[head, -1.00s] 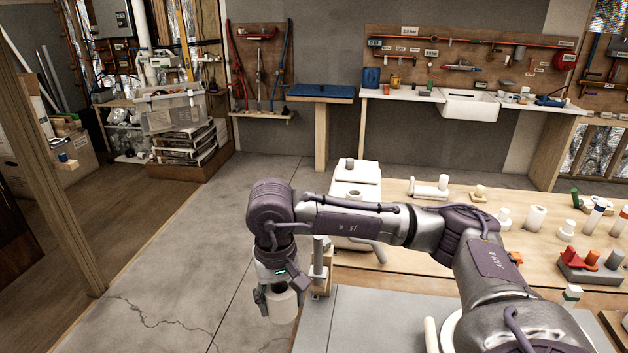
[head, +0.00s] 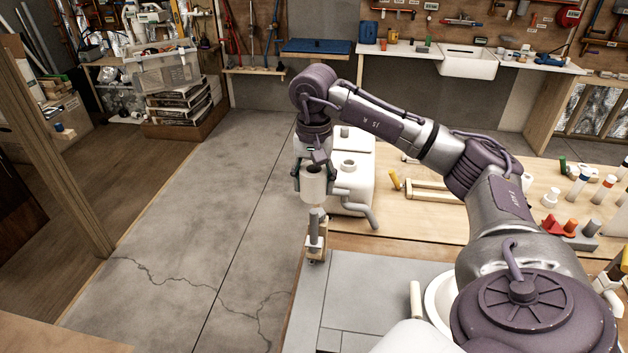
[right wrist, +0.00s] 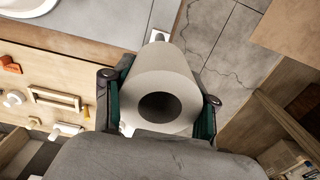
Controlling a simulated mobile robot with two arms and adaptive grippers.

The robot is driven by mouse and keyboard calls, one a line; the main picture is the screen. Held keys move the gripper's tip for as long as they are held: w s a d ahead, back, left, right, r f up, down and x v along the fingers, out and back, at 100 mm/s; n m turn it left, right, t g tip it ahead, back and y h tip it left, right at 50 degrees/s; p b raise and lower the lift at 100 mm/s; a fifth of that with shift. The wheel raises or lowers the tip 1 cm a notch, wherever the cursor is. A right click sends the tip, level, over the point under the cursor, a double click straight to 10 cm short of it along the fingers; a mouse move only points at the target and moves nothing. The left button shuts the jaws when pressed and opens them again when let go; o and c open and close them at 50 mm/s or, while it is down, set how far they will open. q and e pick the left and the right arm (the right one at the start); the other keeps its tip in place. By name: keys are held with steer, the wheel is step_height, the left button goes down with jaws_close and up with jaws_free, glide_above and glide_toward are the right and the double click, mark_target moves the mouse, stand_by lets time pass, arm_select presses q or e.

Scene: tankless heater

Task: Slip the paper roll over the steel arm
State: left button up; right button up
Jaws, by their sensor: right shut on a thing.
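My right gripper (head: 313,181) is shut on the white paper roll (head: 313,190), with a finger on each side of it. The roll is upright, and its dark hollow core shows at the top. In the head view the steel arm (head: 316,226) stands upright just below the roll, at its wooden mount (head: 314,245) on the bench edge. Whether its tip is inside the core cannot be told. In the right wrist view the roll (right wrist: 168,72) sits between the green finger pads, its round core opening facing the camera. My left gripper is not in view.
A white tank-like unit (head: 362,175) with a grey pipe stands close to the right of the roll. The grey worktop (head: 375,290) is mostly clear. A wooden bench (head: 500,175) holds several small parts. Open concrete floor (head: 215,230) lies to the left.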

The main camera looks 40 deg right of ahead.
mark_target(314, 229)
steer(key=shift+f+b, duration=1.2)
steer(key=shift+f, duration=0.5)
steer(key=shift+f+b, duration=0.6)
steer(key=shift+f, duration=0.15)
steer(key=shift+f, duration=0.15)
steer(key=shift+f+b, duration=1.3)
steer(key=shift+f, duration=0.3)
steer(key=shift+f+b, duration=2.3)
steer(key=shift+f, duration=0.75)
stand_by(0.8)
